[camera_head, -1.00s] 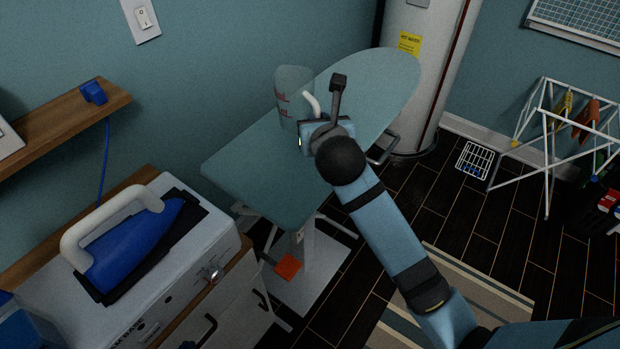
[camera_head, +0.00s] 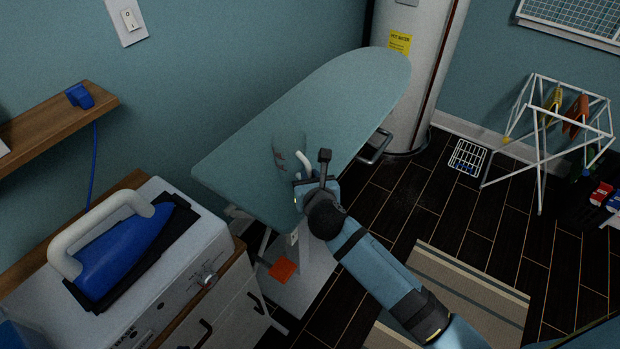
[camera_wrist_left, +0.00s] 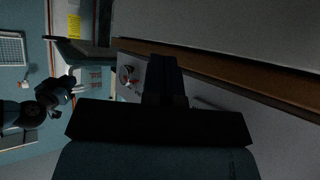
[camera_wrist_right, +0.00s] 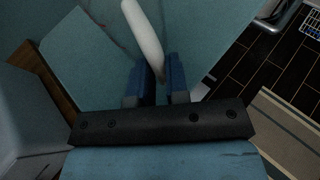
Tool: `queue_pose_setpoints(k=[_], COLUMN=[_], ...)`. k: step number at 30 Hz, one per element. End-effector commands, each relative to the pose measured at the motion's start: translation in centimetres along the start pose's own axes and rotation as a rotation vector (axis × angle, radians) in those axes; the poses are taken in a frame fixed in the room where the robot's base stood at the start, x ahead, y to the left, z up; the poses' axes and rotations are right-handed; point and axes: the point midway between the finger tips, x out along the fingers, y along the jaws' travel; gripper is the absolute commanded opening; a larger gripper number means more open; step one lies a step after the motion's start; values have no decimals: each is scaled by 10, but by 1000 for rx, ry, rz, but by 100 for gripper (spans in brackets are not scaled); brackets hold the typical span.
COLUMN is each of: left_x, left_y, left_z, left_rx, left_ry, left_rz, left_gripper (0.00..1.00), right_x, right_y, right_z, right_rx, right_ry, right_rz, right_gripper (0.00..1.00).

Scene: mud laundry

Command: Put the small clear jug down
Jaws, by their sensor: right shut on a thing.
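The small clear jug (camera_head: 288,149), see-through with red marks and a white handle, is upright over the ironing board (camera_head: 345,90). I cannot tell whether its base touches the board. My right gripper (camera_head: 304,181) is shut on the handle at the near side of the jug. In the right wrist view the white handle (camera_wrist_right: 145,38) runs down between the two blue fingers (camera_wrist_right: 155,84). The jug's clear body is hard to make out there. My left gripper (camera_wrist_left: 166,80) shows only in its own wrist view, dark, with its fingers together and nothing visible between them.
The ironing board top is otherwise clear. A blue iron (camera_head: 125,245) sits on the white machine (camera_head: 190,275) at the left. A wooden shelf (camera_head: 50,130) is on the left wall. A water heater (camera_head: 425,80) stands behind the board, a drying rack (camera_head: 545,140) at the right.

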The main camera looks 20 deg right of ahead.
Motion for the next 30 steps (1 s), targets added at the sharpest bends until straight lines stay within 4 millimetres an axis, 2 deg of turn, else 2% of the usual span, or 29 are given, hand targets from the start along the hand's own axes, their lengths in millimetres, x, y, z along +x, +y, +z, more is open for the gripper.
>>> queue_pose_setpoints(k=[10, 11, 13, 14, 24, 26, 30], left_x=[0, 0, 0, 0, -1, 0, 0], left_y=[0, 0, 1, 1, 1, 1, 1], left_z=[-1, -2, -2, -2, -3, -3, -2], left_rx=[0, 0, 0, 0, -1, 0, -1], left_ry=[3, 4, 4, 4, 5, 4, 4], left_rz=[1, 1, 1, 1, 1, 1, 1], left_gripper=[0, 0, 0, 0, 0, 0, 0], right_x=[1, 1, 1, 1, -2, -9, -35], right_y=[0, 0, 0, 0, 0, 0, 0], right_z=[-2, -2, -2, -2, 2, 1, 0], right_rx=[1, 1, 1, 1, 1, 2, 3], right_ry=[-3, -3, -2, -2, -1, -1, -1], right_rz=[1, 1, 1, 1, 1, 1, 2], right_gripper=[0, 22, 38, 40, 40, 40, 40])
